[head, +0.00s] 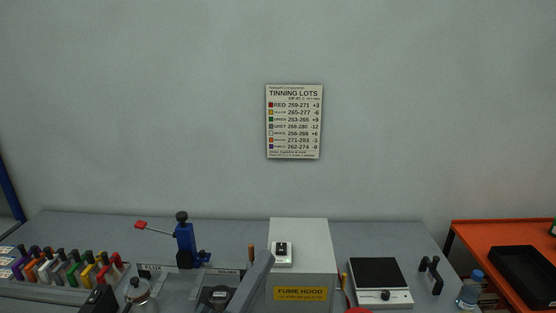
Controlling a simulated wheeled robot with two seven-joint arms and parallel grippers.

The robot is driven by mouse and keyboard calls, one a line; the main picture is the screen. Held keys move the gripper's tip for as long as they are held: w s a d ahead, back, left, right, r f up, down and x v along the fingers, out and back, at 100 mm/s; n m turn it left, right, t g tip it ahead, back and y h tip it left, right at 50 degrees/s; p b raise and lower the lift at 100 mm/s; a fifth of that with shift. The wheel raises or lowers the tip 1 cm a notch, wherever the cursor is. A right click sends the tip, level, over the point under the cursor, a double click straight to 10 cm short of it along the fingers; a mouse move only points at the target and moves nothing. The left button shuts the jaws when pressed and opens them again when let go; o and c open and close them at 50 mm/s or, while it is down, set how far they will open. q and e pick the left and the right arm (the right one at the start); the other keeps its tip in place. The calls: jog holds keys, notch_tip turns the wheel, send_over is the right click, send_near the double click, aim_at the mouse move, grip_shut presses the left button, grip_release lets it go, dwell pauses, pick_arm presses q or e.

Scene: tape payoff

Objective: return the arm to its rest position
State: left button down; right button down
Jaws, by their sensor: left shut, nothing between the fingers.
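My right gripper is not in view.
An orange table (480,236) with a black tray (525,276) stands right. A lot chart (294,122) hangs behind.

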pick_arm(q)
jog(key=s+a+f+n+g+y, duration=0.1)
jog(key=a+f+n+g+y, duration=0.35)
jog(key=f, duration=0.75)
jog(key=s+a+f+n+g+y, duration=0.1)
jog(key=a+f+n+g+y, duration=0.1)
jog(key=a+f+n+y, duration=0.6)
jog(key=s+a+f+n+g+h, duration=0.1)
jog(key=s+a+f+n+g, duration=0.15)
jog(key=s+f, duration=0.5)
jog(key=s+a+f+n+g, duration=0.2)
jog(key=s+f+n+g, duration=0.15)
jog(key=s+f, duration=0.35)
jog(key=s+a+f+n+g+h, duration=0.1)
jog(key=s+a+f+n+g, duration=0.2)
jog(key=s+f, duration=0.45)
notch_tip(320, 180, down, 27)
jog(key=s+m+g+b, duration=0.1)
jog(key=m+g+b, duration=0.1)
jog(key=s+a+f+g+b, duration=0.1)
jog(key=s+a+f, duration=0.1)
jog(key=s+f, duration=1.7)
notch_tip(320, 180, down, 2)
jog(key=shift+a+f+g+y+b, duration=0.15)
jog(key=shift+a+g+y+b, duration=0.2)
